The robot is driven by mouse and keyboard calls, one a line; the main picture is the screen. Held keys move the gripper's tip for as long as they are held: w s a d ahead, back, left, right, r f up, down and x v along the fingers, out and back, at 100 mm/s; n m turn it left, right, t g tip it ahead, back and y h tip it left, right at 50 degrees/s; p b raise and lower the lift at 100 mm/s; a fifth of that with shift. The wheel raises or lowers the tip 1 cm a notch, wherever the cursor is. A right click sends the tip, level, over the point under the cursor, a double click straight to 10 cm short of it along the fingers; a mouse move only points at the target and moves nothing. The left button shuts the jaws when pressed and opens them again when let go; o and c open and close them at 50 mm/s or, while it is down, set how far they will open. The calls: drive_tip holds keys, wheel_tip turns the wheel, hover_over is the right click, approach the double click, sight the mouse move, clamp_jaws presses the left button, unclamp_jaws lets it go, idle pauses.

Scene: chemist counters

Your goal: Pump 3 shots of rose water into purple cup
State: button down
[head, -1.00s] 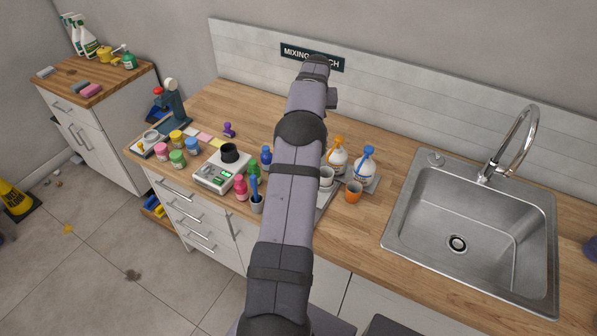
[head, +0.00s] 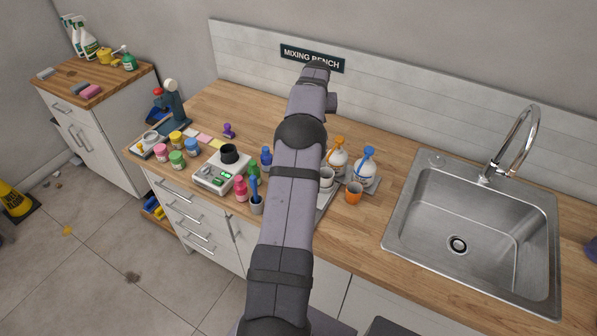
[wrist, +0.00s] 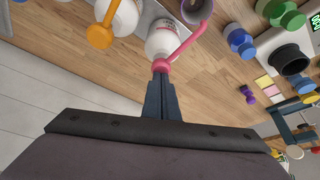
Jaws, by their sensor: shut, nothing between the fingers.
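A white bottle with a pink pump (wrist: 160,66), seemingly the rose water, shows in the wrist view. Its pink spout reaches up and right over a cup with a purple rim (wrist: 197,14), cut by the frame's top edge. My gripper (wrist: 161,78) is shut and empty, its fingertips at the pink pump head. I cannot tell if they touch it. In the head view my arm hides the gripper, the pink-pump bottle and the purple cup.
An orange-pump bottle (head: 338,157) and a blue-pump bottle (head: 365,166) stand close by on a tray. A white cup (head: 326,180) and an orange cup (head: 353,192) are in front. A scale (head: 213,180) and several jars are left; a sink (head: 470,240) is right.

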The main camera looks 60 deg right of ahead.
drive_tip(key=shift+a+r+p, duration=0.1)
drive_tip(key=shift+r+p, duration=0.7)
drive_tip(key=shift+r, duration=0.1)
drive_tip(key=shift+f, duration=0.25)
drive_tip(key=shift+f+b, duration=0.65)
drive_tip(key=shift+f, duration=0.35)
drive_tip(key=shift+r, duration=0.1)
drive_tip(key=shift+r+p, duration=0.95)
drive_tip(key=shift+r, duration=0.2)
drive_tip(key=shift+f, duration=0.25)
